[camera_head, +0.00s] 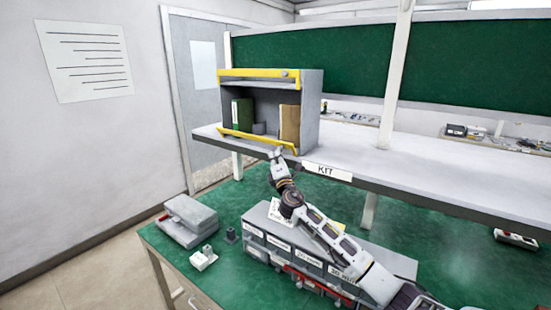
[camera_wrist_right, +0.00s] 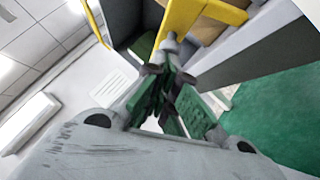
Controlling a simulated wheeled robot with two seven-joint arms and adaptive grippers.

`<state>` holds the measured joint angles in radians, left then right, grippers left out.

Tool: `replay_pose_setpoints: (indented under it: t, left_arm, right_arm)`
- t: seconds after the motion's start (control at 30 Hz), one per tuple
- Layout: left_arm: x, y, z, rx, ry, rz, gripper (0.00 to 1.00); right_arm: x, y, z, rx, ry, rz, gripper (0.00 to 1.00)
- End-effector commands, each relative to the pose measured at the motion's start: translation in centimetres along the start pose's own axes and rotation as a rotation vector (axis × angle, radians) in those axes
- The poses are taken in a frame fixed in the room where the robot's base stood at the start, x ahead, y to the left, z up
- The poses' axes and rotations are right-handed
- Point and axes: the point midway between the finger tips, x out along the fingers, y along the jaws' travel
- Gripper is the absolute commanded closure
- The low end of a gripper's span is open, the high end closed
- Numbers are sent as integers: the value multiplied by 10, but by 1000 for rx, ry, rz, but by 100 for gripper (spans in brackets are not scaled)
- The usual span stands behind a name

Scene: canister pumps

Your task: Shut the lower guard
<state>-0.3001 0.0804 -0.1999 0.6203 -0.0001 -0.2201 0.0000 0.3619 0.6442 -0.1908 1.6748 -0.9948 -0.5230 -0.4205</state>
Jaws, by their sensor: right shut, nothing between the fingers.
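The grey cabinet (camera_head: 312,110) stands open-fronted on the white shelf. Its lower guard (camera_head: 250,138) is a yellow bar along the bottom front edge, standing out from the cabinet and leaving the opening clear above it. A second yellow guard (camera_head: 255,73) runs along the top edge. My right gripper (camera_head: 278,153) is shut and empty, just below the right part of the lower guard. In the right wrist view the fingertips (camera_wrist_right: 168,42) are at the yellow guard (camera_wrist_right: 181,18); I cannot tell whether they touch. My left gripper is not in view.
A green binder (camera_head: 242,113) and a brown binder (camera_head: 289,123) stand inside the cabinet. The white shelf (camera_head: 400,173) is clear to the right. Below my right arm, a grey drawer unit (camera_head: 262,222) and grey boxes (camera_head: 189,213) sit on the green bench.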

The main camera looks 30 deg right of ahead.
Motion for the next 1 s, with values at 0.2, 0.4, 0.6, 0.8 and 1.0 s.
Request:
replay_pose_setpoints:
  t: [0.2,0.4,0.6,0.8,1.0]
  left_arm:
    - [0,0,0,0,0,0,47]
    - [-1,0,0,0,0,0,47]
    - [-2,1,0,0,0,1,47]
    - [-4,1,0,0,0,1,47]
    - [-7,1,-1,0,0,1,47]
  right_arm:
    - [1,2,1,1,-1,1,100]
    - [2,4,3,1,-1,1,100]
    - [5,9,6,0,-2,2,100]
    - [11,16,12,1,-3,3,100]
    - [18,22,18,1,-2,1,100]
